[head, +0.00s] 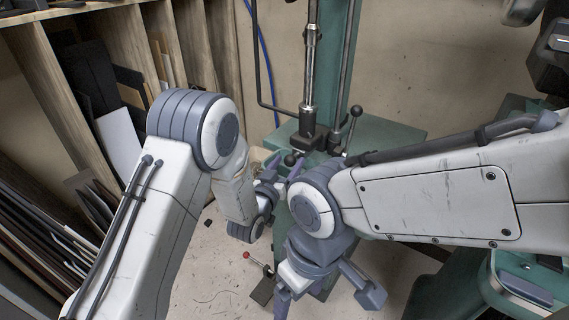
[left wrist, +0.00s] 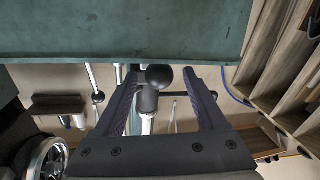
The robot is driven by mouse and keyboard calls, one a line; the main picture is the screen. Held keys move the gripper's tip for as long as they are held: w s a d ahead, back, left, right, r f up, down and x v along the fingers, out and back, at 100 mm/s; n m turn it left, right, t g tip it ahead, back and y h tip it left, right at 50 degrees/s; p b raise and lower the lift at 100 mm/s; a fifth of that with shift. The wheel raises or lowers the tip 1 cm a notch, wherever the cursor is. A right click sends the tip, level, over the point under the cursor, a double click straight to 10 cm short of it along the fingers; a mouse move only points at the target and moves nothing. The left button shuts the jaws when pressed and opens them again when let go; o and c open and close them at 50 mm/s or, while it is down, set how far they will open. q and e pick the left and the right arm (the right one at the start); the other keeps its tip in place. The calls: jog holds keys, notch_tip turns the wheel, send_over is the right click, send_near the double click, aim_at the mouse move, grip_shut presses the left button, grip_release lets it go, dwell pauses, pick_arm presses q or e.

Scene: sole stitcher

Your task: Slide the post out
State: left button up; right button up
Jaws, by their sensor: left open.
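The green sole stitcher (head: 395,138) stands ahead of me. A black ball knob (head: 290,160) sits low at its front, close to my left gripper (head: 278,172). In the left wrist view the black ball knob (left wrist: 159,76) and the dark collar below it (left wrist: 147,101) lie between the spread fingers of my left gripper (left wrist: 162,80). Gaps show on both sides, and the fingers do not appear closed on it. I cannot tell for sure whether this knobbed piece is the post. My right gripper (head: 284,298) hangs low near the bottom middle, its fingers partly hidden.
A steel rod (head: 309,75) and a lever with a black knob (head: 356,111) rise behind. A red-knobbed lever (head: 246,255) is low, near the floor. A wooden rack with dark sheets (head: 100,75) stands at the left. My right arm crosses close in front of the machine.

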pick_arm(q)
jog(key=shift+w+d, duration=0.1)
grip_shut()
dwell(1.3)
